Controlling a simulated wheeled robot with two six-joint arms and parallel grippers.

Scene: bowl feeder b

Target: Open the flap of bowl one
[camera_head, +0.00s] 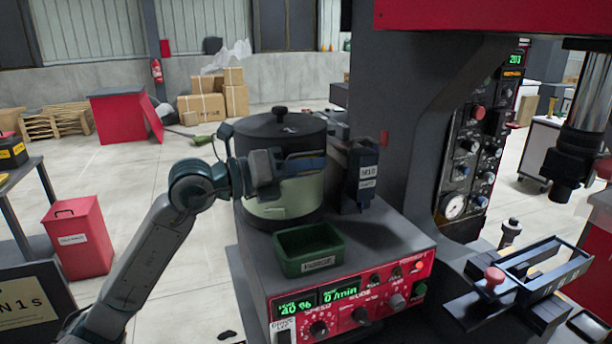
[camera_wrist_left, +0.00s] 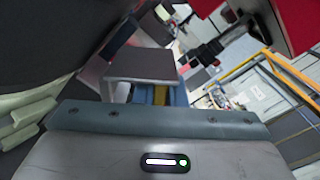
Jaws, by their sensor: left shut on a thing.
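The bowl (camera_head: 285,197) is a pale green drum with a dark lid (camera_head: 280,125) and a black knob, standing on the red-fronted feeder base (camera_head: 350,300). My left gripper (camera_head: 305,165) is in front of the bowl's upper right side, just under the lid's rim. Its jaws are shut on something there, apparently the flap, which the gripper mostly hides. In the left wrist view, a dark grey plate (camera_wrist_left: 145,65) shows beyond the gripper body, with blue and yellow parts below it. I cannot tell how far the flap stands open. My right gripper is not in view.
A green tray (camera_head: 309,251) sits on the feeder base before the bowl. A dark labelled box (camera_head: 362,182) stands close right of the gripper. The machine column (camera_head: 405,120) rises behind it. A red bin (camera_head: 78,240) stands at left on open floor.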

